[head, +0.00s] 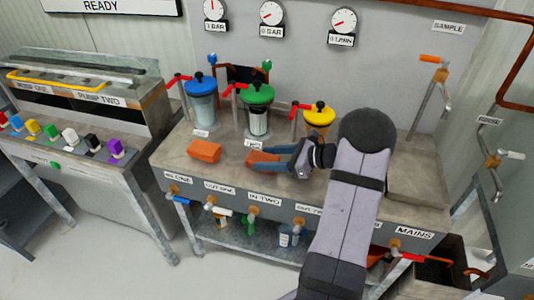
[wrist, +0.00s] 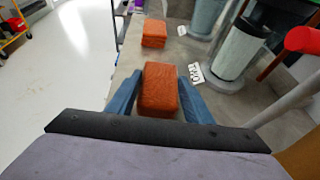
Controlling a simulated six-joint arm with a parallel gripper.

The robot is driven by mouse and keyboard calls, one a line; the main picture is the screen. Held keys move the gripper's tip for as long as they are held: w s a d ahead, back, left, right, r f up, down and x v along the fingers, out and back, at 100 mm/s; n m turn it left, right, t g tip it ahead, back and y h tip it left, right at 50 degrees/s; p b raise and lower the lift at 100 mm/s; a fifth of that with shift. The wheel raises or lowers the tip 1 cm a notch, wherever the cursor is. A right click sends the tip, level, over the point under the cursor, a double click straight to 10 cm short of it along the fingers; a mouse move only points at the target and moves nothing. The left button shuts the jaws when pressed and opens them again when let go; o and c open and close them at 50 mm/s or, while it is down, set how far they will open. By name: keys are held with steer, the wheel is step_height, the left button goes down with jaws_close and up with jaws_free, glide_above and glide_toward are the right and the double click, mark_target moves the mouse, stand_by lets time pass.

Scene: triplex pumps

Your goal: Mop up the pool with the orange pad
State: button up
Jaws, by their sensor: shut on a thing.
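My gripper (head: 258,159) has blue fingers and is shut on an orange pad (head: 264,156), low over the grey bench top in front of the green-lidded canister. In the wrist view the held pad (wrist: 159,88) lies between the two fingers (wrist: 157,86). I cannot tell whether it touches the bench. A second orange block (head: 204,151) lies on the bench to the left, apart from the gripper; it also shows in the wrist view (wrist: 154,33). I cannot make out a pool in either view; my arm hides part of the bench.
Canisters with blue (head: 201,98), green (head: 258,108) and yellow (head: 319,119) lids and red-handled valves stand along the back of the bench (head: 180,160). Label plates stand in front of them. Labelled taps line the front edge. A control panel (head: 90,110) stands at left.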

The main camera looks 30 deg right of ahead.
mark_target(254, 184)
steer(key=shift+s+a, duration=0.25)
steer(key=shift+s, duration=0.25)
steer(key=shift+s+a, duration=0.2)
steer(key=shift+s, duration=0.3)
steer(key=shift+s+a+p, duration=0.1)
steer(key=shift+s+a, duration=0.25)
steer(key=shift+a, duration=0.7)
steer(key=shift+s+a+p, duration=0.15)
steer(key=shift+s+a, duration=0.15)
steer(key=shift+a, duration=0.7)
steer(key=shift+s+a+p, duration=0.1)
steer(key=shift+s+a, duration=0.25)
steer(key=shift+a, duration=0.7)
steer(key=shift+w+r+p, duration=0.1)
steer(key=shift+r+p, duration=0.5)
steer(key=shift+r, duration=0.35)
step_height(254, 184, up, 6)
steer(key=p, duration=0.5)
steer(key=shift+d, duration=0.1)
